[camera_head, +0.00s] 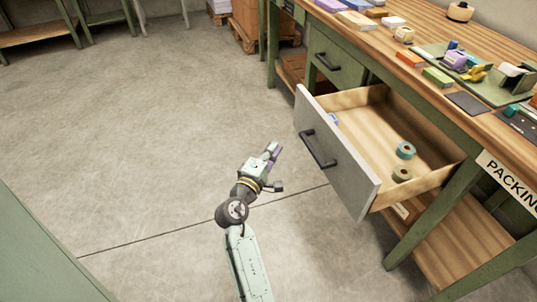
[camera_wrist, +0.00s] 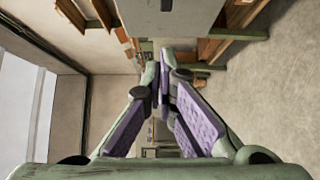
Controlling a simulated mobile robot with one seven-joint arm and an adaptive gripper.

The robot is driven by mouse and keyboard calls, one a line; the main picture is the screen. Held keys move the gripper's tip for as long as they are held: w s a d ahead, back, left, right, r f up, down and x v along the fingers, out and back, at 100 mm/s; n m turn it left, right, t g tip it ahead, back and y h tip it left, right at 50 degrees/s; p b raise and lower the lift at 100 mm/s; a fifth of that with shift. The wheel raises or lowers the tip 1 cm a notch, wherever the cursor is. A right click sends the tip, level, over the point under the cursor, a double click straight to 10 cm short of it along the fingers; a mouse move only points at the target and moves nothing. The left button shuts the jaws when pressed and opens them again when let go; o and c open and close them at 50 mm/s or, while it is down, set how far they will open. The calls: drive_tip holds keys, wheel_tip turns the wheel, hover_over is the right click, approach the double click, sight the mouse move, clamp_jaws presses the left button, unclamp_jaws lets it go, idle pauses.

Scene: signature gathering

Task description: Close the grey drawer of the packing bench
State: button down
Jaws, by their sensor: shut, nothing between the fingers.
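The grey drawer (camera_head: 338,156) of the packing bench (camera_head: 455,124) stands pulled far out in the head view. Its grey front has a dark bar handle (camera_head: 318,148). Inside lie a teal tape roll (camera_head: 405,150) and a tan tape roll (camera_head: 402,174). My gripper (camera_head: 273,149) is to the left of the drawer front, apart from it, with its fingers shut and empty. In the wrist view, my purple-padded gripper (camera_wrist: 165,75) fills the middle, its fingertips together. A flat grey panel shows at the top of that view; I cannot tell surely whether it is the drawer front.
A green drawer (camera_head: 335,62) with a dark handle is shut farther along the bench. Boxes and tools cover the bench top. A sign reading PACKING (camera_head: 508,185) hangs at its edge. The concrete floor (camera_head: 130,130) at left is clear. Cardboard boxes (camera_head: 246,18) stand at the back.

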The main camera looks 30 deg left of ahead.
drive_tip(key=w+d+p, duration=0.2)
drive_tip(key=w, duration=0.5)
drive_tip(key=shift+w, duration=0.1)
